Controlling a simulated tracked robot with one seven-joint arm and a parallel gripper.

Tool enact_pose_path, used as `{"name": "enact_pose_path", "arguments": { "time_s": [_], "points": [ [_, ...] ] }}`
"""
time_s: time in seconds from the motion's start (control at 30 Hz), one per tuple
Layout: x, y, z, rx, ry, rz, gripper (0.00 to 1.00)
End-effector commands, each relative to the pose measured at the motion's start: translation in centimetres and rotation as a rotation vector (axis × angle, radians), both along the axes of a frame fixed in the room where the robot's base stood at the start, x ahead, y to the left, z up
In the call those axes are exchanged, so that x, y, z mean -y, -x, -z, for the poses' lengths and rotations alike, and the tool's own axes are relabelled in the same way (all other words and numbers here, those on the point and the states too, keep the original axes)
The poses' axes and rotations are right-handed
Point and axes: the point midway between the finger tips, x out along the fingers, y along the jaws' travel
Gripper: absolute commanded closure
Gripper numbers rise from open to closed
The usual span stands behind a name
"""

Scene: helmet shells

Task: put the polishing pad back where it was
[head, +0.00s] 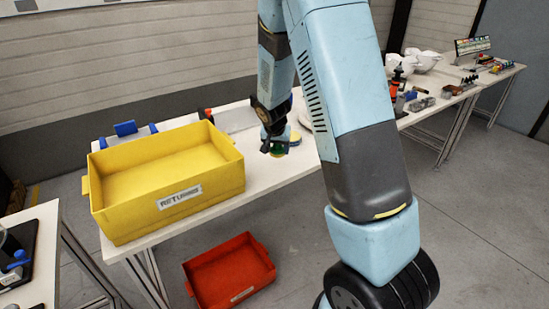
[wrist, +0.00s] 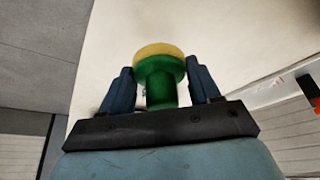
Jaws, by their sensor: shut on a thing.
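The polishing pad (wrist: 160,68) has a green knob-like body and a yellow disc face. In the wrist view it sits between the two dark blue fingers of my gripper (wrist: 160,92), which is shut on its green stem, with the yellow face pointing away from the palm. In the head view my gripper (head: 277,151) is low over the white table (head: 262,178), right of the yellow bin, and a bit of green shows between the fingers. I cannot tell whether the pad touches the table.
A yellow bin (head: 215,190) labelled for returns stands on the table at left. A red bin (head: 230,271) is on the floor below. Blue-handled gear (head: 125,129) sits behind the yellow bin. White helmet shells (head: 424,61) and tools stand farther right. My arm hides some table.

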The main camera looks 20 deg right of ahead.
Motion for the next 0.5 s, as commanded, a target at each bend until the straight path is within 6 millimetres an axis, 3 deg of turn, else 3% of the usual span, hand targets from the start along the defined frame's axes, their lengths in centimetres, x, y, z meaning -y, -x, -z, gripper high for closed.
{"name": "enact_pose_path", "arguments": {
  "time_s": [0.5],
  "points": [
    [-0.4,-2.1,3.5,-0.003,0.001,-0.001,0.67]
  ]
}}
